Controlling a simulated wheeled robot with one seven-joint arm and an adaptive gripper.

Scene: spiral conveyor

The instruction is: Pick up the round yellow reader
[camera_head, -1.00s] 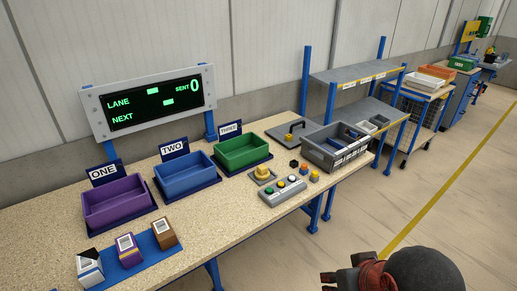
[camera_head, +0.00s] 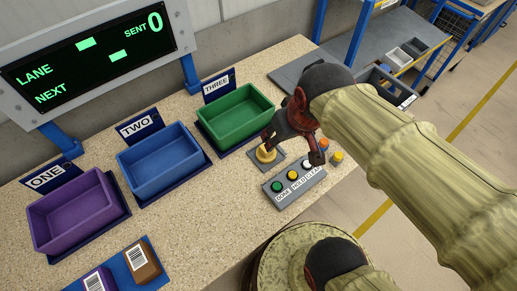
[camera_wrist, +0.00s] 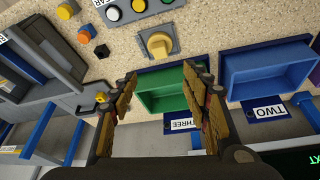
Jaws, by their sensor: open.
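The round yellow reader (camera_head: 266,154) sits on a small grey plate on the speckled bench, in front of the green bin and beside the button panel. In the wrist view the yellow reader (camera_wrist: 158,44) shows near the top middle, beyond my fingertips. My gripper (camera_head: 292,147) is over the bench at the reader's right in the head view, with one finger close to the reader. In the wrist view my gripper (camera_wrist: 160,76) is open, its two fingers spread with nothing between them. I cannot tell the exact height of the fingers above the reader.
The button panel (camera_head: 278,196) with several coloured buttons lies just in front of the reader. Purple (camera_head: 73,215), blue (camera_head: 160,163) and green (camera_head: 236,117) bins stand in a row. Barcoded boxes (camera_head: 143,262) sit on a blue mat at the front left. Loose coloured knobs (camera_wrist: 84,36) are nearby.

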